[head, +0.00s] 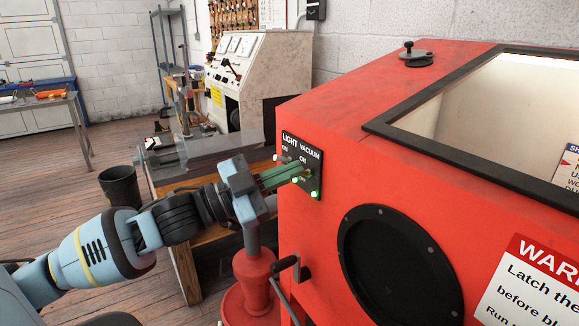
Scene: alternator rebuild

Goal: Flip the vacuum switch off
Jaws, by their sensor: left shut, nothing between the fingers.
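The black switch panel (315,178) is on the red blast cabinet's side, with LIGHT and VACUUM labels, each with ON beneath. Two green lamps are lit on it, one under each column; the VACUUM lamp (314,194) is at lower right. My left gripper (304,172) comes in from the left, shut and empty, its green fingers pointing at the VACUUM column. The fingertips are at or very near the panel and cover much of the vacuum switch, so I cannot tell its lever position or whether they touch. My right gripper is out of view.
The red cabinet (340,110) fills the right side, with a black round port (398,262) and a windowed lid. A crank handle (287,265) sticks out below my left gripper. A workbench (200,150) and a black bin (121,186) stand to the left.

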